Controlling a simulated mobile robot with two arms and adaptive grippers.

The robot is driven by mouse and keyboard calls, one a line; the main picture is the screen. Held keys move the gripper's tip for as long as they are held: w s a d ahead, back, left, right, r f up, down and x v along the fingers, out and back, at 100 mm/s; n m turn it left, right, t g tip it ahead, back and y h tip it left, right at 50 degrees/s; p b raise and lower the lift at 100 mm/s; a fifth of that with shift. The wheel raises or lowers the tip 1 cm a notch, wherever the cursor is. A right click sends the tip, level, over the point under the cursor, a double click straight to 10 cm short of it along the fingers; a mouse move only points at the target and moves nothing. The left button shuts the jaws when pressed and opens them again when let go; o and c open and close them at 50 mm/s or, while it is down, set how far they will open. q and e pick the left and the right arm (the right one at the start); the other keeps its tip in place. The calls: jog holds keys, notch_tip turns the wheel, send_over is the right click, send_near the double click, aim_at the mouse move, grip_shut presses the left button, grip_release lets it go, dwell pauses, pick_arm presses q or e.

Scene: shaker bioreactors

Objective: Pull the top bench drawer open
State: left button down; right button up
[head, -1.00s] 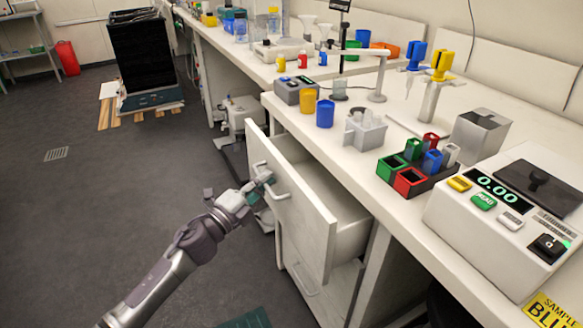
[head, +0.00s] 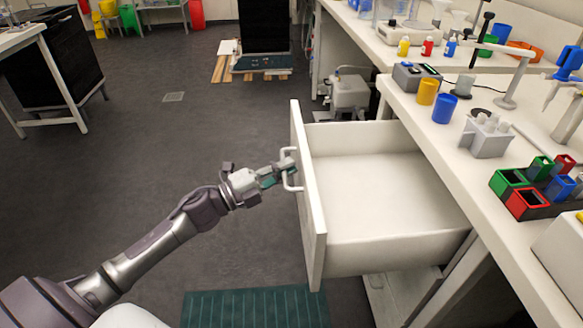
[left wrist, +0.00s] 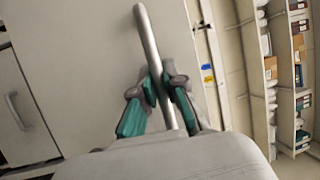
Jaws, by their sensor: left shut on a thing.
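The top bench drawer (head: 385,195) is white and stands far out from the bench, its inside empty. Its front panel (head: 309,205) carries a curved bar handle (head: 291,181). My left gripper (head: 284,172) is at this handle, coming from the left. In the left wrist view the handle (left wrist: 150,45) runs between the two green-padded fingers of the gripper (left wrist: 161,92), which are shut on it. My right gripper is not in view.
The bench top (head: 450,148) holds a yellow cup (head: 428,91), a blue cup (head: 444,108), a grey holder (head: 486,136) and a tube rack (head: 540,186). A green mat (head: 255,308) lies on the floor in front. The dark floor (head: 150,160) left of the drawer is clear.

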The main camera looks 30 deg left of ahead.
pick_arm(q)
jog(key=c, duration=1.2)
grip_release()
jog(key=v, duration=1.2)
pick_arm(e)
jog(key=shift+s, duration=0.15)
